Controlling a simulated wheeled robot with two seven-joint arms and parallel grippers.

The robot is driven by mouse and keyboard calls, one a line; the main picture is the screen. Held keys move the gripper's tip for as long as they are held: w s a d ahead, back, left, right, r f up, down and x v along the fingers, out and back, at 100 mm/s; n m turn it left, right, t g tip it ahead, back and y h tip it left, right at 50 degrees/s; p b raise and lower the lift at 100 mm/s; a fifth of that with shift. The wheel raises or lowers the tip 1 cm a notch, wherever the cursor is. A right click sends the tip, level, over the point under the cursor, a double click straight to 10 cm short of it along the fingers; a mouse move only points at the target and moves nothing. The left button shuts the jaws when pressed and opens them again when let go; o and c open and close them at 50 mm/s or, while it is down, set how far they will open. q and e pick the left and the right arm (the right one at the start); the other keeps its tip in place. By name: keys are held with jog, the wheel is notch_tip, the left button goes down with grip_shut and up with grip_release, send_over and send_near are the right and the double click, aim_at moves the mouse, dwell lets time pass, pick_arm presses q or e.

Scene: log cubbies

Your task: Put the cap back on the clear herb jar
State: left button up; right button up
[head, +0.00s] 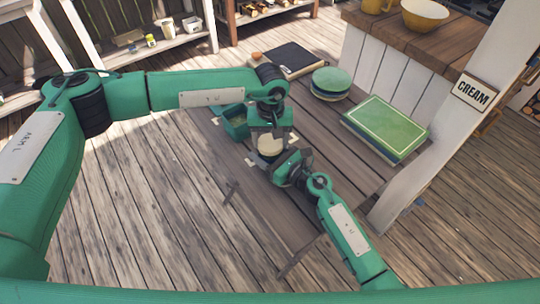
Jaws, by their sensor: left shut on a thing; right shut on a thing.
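My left gripper (268,134) points down over the table and is shut on a pale, cream-coloured round thing (270,146), which looks like the cap. My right gripper (284,170) comes in from the lower right, just below it in the picture. It is shut, seemingly on the clear herb jar, whose body is mostly hidden by the grippers. A dark patch shows directly under the pale round thing. I cannot tell whether cap and jar touch.
A green open container (236,122) stands on the wooden table just left of my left gripper. Stacked round green things (331,82), a flat green rectangular thing (385,128) and a dark board (290,58) lie farther back. A white post (440,120) rises at the right.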

pick_arm(q)
jog(key=m, duration=0.4)
jog(key=shift+m, duration=0.4)
jog(key=m, duration=0.5)
jog(key=o, duration=1.1)
jog(key=shift+r, duration=2.25)
jog(key=shift+c, duration=0.3)
